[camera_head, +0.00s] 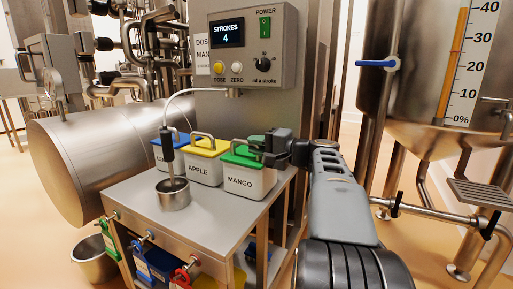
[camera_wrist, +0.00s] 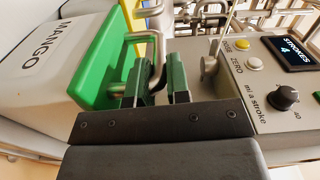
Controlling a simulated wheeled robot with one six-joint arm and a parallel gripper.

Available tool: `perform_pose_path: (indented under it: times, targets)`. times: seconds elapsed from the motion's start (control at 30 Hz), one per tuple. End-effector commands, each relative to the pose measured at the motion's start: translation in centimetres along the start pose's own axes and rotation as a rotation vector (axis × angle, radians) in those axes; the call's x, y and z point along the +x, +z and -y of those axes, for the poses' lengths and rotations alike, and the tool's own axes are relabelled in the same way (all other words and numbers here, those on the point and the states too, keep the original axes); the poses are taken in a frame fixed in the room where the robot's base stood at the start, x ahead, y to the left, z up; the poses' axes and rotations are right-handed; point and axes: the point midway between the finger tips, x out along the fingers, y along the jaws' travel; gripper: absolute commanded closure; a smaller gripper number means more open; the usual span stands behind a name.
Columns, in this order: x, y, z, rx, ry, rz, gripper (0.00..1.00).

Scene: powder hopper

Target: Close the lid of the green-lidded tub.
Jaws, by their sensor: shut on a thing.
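The white tub labelled MANGO (camera_head: 243,183) stands at the right end of the row on the steel table. Its green lid (camera_head: 236,158) lies over its top; I cannot tell whether it is fully seated. The lid has a metal loop handle (camera_wrist: 138,37). My gripper (camera_head: 264,150) reaches in from the right at the lid's right edge. In the wrist view my gripper (camera_wrist: 158,84) has its two fingers closed around the lower end of this handle. The tub's back is hidden.
The yellow-lidded APPLE tub (camera_head: 203,168) and a blue-lidded tub (camera_head: 165,156) stand to the left. A steel cup (camera_head: 173,198) with a dark-handled tool stands in front. The control box (camera_head: 252,48) reads STROKES 4. The table's (camera_head: 140,211) front left is bare.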

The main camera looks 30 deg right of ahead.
Motion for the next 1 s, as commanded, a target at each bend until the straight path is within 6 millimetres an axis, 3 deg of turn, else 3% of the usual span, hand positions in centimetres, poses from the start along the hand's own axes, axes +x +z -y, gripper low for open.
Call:
perform_pose_path:
  times: [0.4,0.43,0.7,1.0]
  targets:
    - [-0.01,0.02,-0.31,0.005,0.004,0.001,1.0]
    - [-0.01,0.02,-0.32,0.005,0.004,0.001,0.82]
    - [0.0,0.02,-0.23,0.004,0.002,0.001,0.58]
    - [-0.4,-0.02,-0.11,0.003,0.002,-0.001,0.58]
